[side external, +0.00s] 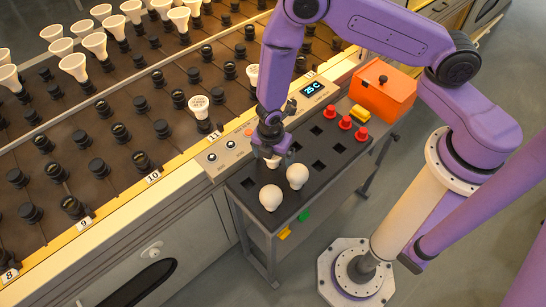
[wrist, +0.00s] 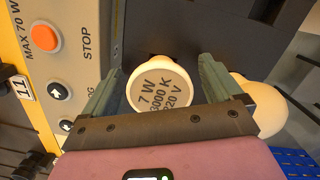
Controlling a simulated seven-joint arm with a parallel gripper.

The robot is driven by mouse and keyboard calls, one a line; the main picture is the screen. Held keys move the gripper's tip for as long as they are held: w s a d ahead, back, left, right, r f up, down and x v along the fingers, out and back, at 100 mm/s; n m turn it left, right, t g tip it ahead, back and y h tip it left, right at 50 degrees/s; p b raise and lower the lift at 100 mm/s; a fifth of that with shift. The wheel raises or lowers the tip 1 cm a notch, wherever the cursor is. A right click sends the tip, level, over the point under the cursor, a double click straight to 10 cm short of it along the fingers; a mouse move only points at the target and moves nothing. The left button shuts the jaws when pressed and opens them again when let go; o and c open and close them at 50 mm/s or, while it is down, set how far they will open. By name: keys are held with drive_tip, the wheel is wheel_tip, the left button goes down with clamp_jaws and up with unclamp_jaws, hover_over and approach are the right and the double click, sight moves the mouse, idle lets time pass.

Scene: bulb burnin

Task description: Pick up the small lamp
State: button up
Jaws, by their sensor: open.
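A small white lamp with a flat round face printed "7 W 3000 K 220 V" (wrist: 161,88) sits in the wrist view between my two fingers. In the side view, a small pale part of it (side external: 273,162) shows under my gripper (side external: 270,146), at the left edge of the black tray (side external: 243,183). My gripper, also in the wrist view (wrist: 160,68), is open, with one finger on each side of the lamp. I cannot tell whether either finger touches it. The lamp's base is hidden.
Two larger round bulbs stand close by: one (side external: 297,176) right of my gripper, one (side external: 270,198) in front. Red pieces (side external: 345,123), a yellow block (side external: 356,110) and an orange box (side external: 383,91) are farther right. A socket rack (side external: 110,140) and a control panel (side external: 232,146) lie left.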

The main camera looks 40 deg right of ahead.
drive_tip(key=shift+f, duration=0.15)
drive_tip(key=c, duration=1.1)
